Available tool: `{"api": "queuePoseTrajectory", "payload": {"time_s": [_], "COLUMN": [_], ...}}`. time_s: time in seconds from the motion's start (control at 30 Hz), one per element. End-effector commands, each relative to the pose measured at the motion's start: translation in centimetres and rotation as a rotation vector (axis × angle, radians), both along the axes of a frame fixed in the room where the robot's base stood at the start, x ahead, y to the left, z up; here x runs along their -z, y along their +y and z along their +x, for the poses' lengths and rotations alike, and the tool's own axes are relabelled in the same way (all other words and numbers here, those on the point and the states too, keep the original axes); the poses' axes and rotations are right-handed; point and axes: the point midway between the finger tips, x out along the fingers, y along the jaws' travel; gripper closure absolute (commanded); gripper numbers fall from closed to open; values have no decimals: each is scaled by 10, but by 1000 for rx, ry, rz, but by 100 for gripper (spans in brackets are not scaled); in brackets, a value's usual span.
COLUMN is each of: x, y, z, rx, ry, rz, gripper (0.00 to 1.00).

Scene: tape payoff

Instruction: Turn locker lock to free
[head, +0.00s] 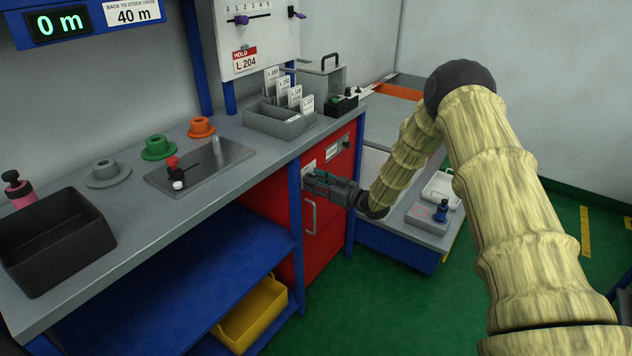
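The red locker (325,234) stands under the right end of the workbench, with a pale vertical handle (311,216) on its front. A small pale label plate (331,152) and a dark round fitting (346,145) show near its top right. My gripper (310,181) is at the upper left of the locker front, by a pale plate (309,167). The gripper body covers much of this spot. The lock itself is hidden or too small to make out. I cannot tell whether the fingers are open, shut, or touching anything.
The grey bench top (130,215) carries a black bin (55,240), coloured spool holders and a grey card tray (280,122). A yellow bin (252,314) sits below. A low blue-sided cart (395,245) stands right of the locker. Green floor (370,310) is open in front.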

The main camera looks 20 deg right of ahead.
Motion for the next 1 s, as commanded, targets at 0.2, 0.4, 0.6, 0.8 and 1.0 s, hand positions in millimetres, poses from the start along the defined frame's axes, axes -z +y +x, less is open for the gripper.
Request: {"api": "queuePoseTrajectory", "payload": {"time_s": [0.2, 0.4, 0.6, 0.8, 1.0], "x": [0, 0, 1, 2, 2], "y": [0, -1, 0, -1, 0], "z": [0, 0, 0, 0, 0], "rx": [0, 0, -1, 0, 0], "ry": [0, -7, -48, -134, -248], "rz": [0, -9, -63, -173, -320], "gripper": [96, 96, 96, 96, 96]}}
